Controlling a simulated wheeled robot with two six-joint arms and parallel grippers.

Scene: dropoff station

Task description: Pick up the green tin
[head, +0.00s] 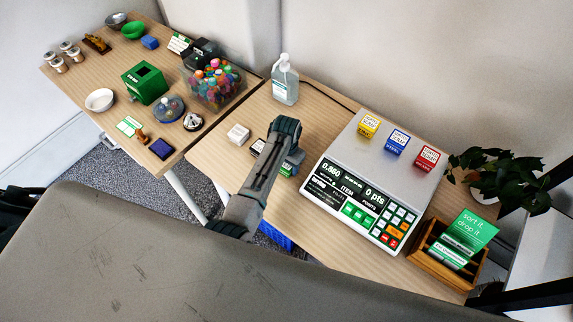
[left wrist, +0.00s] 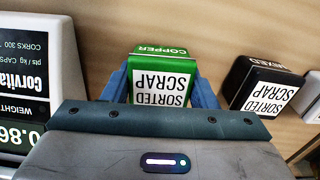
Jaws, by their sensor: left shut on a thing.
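The green tin (left wrist: 150,52), labelled "COPPER" and "SORTED SCRAP", sits between the blue fingers of my left gripper (left wrist: 163,88) in the left wrist view. The fingers are shut on its two sides. In the head view my left gripper (head: 291,163) is low over the right-hand table, left of the scale, and mostly hides the green tin (head: 286,171). I cannot tell whether the tin still touches the table. My right gripper is not in view.
A black tin (left wrist: 250,76) and a white tin (head: 237,135) stand close beside it. The scale (head: 340,150) bears yellow (head: 369,125), blue (head: 397,142) and red (head: 428,158) tins. A sanitizer bottle (head: 285,84) stands behind; a wooden holder (head: 437,262) is at front right.

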